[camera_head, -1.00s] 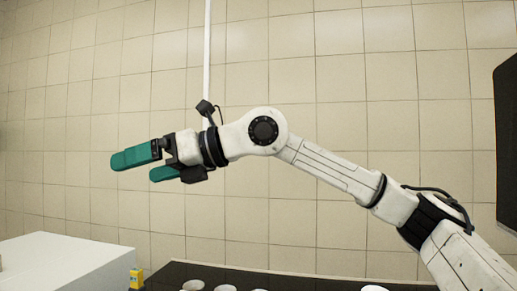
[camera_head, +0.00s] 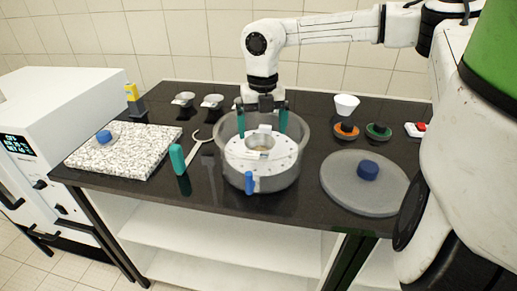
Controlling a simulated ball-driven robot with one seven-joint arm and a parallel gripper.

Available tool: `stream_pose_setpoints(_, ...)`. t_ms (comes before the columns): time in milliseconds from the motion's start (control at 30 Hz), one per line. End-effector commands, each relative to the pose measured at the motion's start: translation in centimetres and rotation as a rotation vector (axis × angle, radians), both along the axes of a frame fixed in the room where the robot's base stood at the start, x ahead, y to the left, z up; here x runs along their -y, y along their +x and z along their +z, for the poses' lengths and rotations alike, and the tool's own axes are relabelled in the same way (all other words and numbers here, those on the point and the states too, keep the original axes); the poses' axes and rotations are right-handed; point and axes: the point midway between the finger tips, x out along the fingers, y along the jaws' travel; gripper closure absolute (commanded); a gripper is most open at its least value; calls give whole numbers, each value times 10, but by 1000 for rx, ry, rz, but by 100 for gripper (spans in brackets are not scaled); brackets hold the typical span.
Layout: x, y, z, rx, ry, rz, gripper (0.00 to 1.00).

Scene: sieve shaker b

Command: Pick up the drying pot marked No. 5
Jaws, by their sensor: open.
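A clear round vessel (camera_head: 303,135) stands in the middle of the black bench, with a white holed plate (camera_head: 236,157) inside. A small pale pot (camera_head: 262,149) sits at the plate's centre. No number can be read on it, so I cannot tell whether it is pot No. 5. My gripper (camera_head: 262,122) points down at the back part of the vessel, its teal fingers open on either side of a pale upright piece behind the pot. I see no contact, and cannot tell how deep the tips are.
Small metal dishes (camera_head: 184,98) and a white bowl (camera_head: 347,103) stand behind. Tongs (camera_head: 196,148), a teal upright handle (camera_head: 178,160) and a speckled slab (camera_head: 137,140) are left. A blue tap (camera_head: 249,182) juts forward.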

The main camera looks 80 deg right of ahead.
Motion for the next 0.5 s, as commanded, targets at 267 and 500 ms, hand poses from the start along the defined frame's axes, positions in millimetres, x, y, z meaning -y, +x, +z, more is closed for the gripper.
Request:
stream_pose_setpoints(267, -5, 3, -25, 1, 5, 3, 0)
stream_pose_setpoints(500, -5, 4, -53, 2, 2, 2, 0)
